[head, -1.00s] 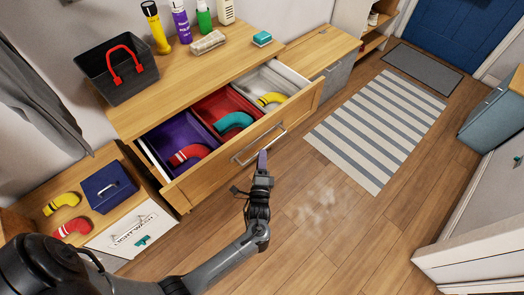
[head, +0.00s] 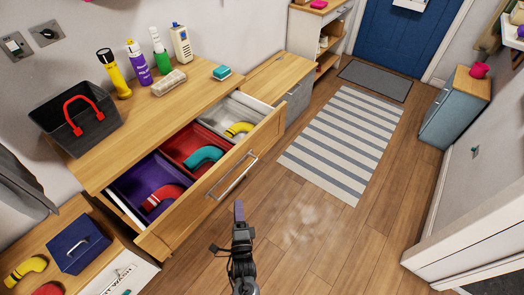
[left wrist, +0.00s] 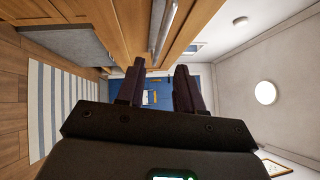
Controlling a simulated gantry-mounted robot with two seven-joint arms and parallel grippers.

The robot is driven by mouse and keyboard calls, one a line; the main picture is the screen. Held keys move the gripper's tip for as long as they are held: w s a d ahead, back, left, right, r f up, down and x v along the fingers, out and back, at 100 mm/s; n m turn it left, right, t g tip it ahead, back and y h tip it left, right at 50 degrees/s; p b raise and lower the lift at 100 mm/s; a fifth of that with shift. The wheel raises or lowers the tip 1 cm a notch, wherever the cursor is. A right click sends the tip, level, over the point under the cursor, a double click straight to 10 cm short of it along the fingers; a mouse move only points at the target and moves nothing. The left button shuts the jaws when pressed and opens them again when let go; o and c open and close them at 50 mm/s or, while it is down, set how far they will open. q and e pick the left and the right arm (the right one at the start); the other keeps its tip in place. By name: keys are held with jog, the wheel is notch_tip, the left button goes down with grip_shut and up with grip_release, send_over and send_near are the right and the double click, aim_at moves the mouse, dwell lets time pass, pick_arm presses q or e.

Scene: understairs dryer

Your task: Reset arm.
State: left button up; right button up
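My left gripper (head: 239,212) is in front of the open drawer (head: 225,185), over the floor and apart from the metal drawer handle (head: 232,177). In the left wrist view its two dark fingers (left wrist: 157,88) stand apart with nothing between them. The drawer holds a purple bin (head: 130,181) with a red pipe elbow (head: 166,196), a red bin (head: 178,149) with a teal elbow (head: 205,155), and a white bin (head: 215,112) with a yellow elbow (head: 238,129). My right gripper is not in view.
A blue box (head: 78,246) sits at lower left. The floor by the striped rug (head: 340,140) is clear.

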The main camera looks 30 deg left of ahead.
pick_arm(q)
jog(key=s+a+h, duration=0.2)
jog(key=s+a, duration=0.3)
jog(key=s, duration=0.1)
jog(key=s+d+r+n+g+h, duration=0.45)
jog(key=d+g+h, duration=0.2)
jog(key=h, duration=0.25)
jog(key=s+d+n+g, duration=0.3)
jog(key=s+n+g, duration=0.3)
jog(key=s, duration=0.3)
notch_tip(320, 180, up, 27)
jog(key=p, duration=2.6)
jog(key=shift+a+f, duration=0.15)
jog(key=shift+a, duration=0.05)
